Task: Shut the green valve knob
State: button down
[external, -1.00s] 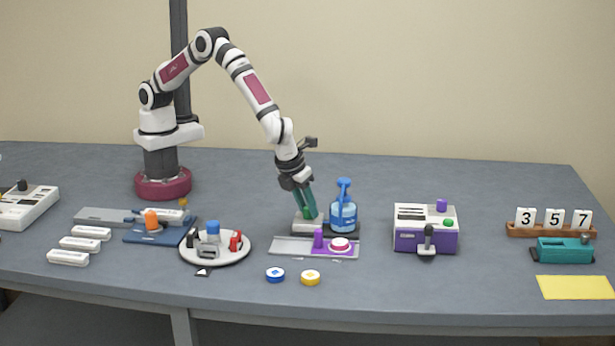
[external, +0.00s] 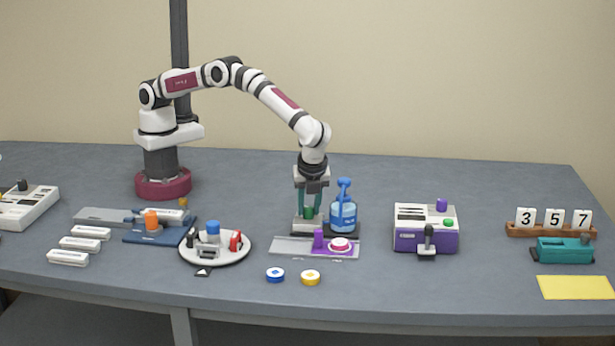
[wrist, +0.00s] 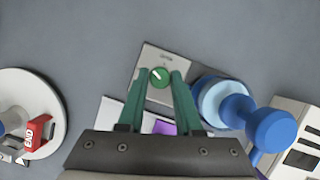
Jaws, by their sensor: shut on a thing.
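The green valve knob (wrist: 158,78) is round with a white pointer line, set on a light grey plate (wrist: 150,60) in the wrist view. The pointer lies at a slant; small lettering on the plate above it is too small to read. My gripper (wrist: 159,80) points down with its green fingers on either side of the knob, shut on it. In the external view the knob (external: 308,212) shows between the fingers of my gripper (external: 309,209), low over its grey base (external: 304,227).
A round white tray (external: 215,258) is at left. A purple-and-white box (external: 426,240) is at right.

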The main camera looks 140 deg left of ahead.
aim_at(310, 208)
jog(key=shift+a+n+h, duration=0.1)
jog(key=shift+n+h, duration=0.7)
jog(key=shift+n, duration=1.3)
jog(key=c, duration=0.6)
grip_release()
notch_tip(310, 208, up, 4)
jog(key=shift+f, duration=0.1)
jog(key=shift+g, duration=0.3)
jog(key=d+r, duration=0.2)
jog(key=d, duration=0.2)
jog(key=s+d+r, duration=0.1)
jog(key=d+r, duration=0.1)
jog(key=d, duration=0.1)
jog(key=d+r, duration=0.3)
jog(key=d, duration=0.1)
jog(key=shift+s+d+r, duration=0.1)
jog(key=shift+s+d, duration=0.2)
jog(key=shift+s, duration=0.05)
